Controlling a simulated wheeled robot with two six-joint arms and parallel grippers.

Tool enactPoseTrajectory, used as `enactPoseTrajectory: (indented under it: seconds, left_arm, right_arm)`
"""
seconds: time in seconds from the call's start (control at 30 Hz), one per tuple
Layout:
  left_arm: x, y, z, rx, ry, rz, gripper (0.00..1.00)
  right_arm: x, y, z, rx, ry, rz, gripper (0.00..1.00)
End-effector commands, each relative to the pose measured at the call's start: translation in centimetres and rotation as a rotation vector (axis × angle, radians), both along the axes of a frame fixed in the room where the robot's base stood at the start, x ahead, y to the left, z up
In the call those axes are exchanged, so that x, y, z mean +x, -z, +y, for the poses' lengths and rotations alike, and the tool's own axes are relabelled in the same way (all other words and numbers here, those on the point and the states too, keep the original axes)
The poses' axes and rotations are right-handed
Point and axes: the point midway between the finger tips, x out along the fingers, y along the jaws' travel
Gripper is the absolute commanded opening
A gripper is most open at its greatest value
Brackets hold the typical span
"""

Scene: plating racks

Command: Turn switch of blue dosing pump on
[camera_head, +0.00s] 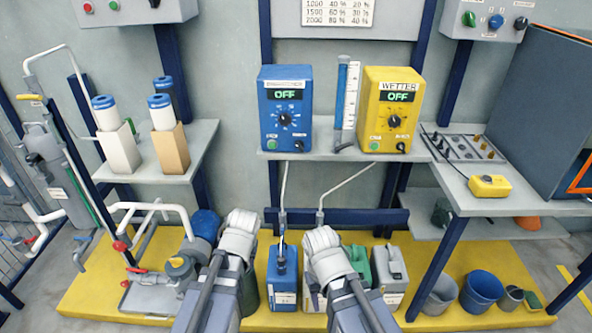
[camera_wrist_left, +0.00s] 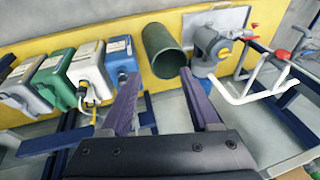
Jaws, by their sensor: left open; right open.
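The blue dosing pump (camera_head: 286,107) stands on the middle wall shelf, with its display reading OFF. It has a central dial (camera_head: 285,119), a green button (camera_head: 271,144) at lower left and a small black rotary switch (camera_head: 299,145) at lower right. My right gripper (camera_head: 322,240) is below and in front of the shelf, apart from the pump; its fingers are hard to make out. My left gripper shows in the left wrist view (camera_wrist_left: 160,85), open and empty, with floor canisters beyond it. The pump is not in the left wrist view.
A yellow dosing pump (camera_head: 390,110) stands right of the blue one, with a measuring cylinder (camera_head: 346,105) between them. Canisters, including a blue one (camera_head: 283,285), stand on the yellow platform (camera_head: 100,290) below. A side table (camera_head: 520,206) is at right.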

Motion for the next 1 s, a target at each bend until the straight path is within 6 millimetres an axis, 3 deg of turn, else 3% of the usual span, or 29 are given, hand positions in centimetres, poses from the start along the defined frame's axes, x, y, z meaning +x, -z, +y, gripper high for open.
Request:
enactPoseTrajectory:
  seconds: [0.03, 0.07, 0.17, 0.27, 0.37, 0.5, 0.6, 0.73, 0.83, 1.0]
  left_arm:
    - [2.0, 1.9, 1.1, 0.048, -0.011, -0.063, 0.62]
    - [3.4, 2.0, 1.8, 0.089, -0.014, -0.113, 0.62]
    - [7.6, 0.0, 2.9, 0.214, 0.006, -0.280, 0.62]
    - [11.5, -2.9, 2.7, 0.326, 0.061, -0.447, 0.62]
    - [15.4, -6.7, 0.8, 0.430, 0.156, -0.627, 0.62]
    - [19.9, -12.1, -4.6, 0.543, 0.353, -0.870, 0.62]
    - [21.6, -14.7, -9.1, 0.588, 0.501, -0.997, 0.62]
    - [22.5, -16.5, -13.6, 0.617, 0.650, -1.093, 0.62]
    - [22.7, -17.1, -15.4, 0.628, 0.715, -1.125, 0.62]
    - [22.7, -17.3, -16.3, 0.632, 0.745, -1.139, 0.62]
  right_arm:
    - [0.0, 2.5, 0.0, 0.000, 0.000, 0.000, 0.50]
    - [0.0, 3.2, 0.0, 0.000, 0.000, 0.000, 0.50]
    - [0.0, 3.6, 0.0, 0.000, 0.000, 0.000, 0.50]
    - [0.0, 3.8, 0.0, 0.000, 0.000, 0.000, 0.50]
    - [0.0, 3.7, 0.0, 0.000, 0.000, 0.000, 0.50]
    - [0.0, 3.7, 0.0, 0.000, 0.000, 0.000, 0.50]
    - [0.0, 3.7, 0.0, 0.000, 0.000, 0.000, 0.50]
    - [0.0, 3.7, 0.0, 0.000, 0.000, 0.000, 0.50]
    - [0.0, 3.7, 0.0, 0.000, 0.000, 0.000, 0.50]
    - [0.0, 3.7, 0.0, 0.000, 0.000, 0.000, 0.50]
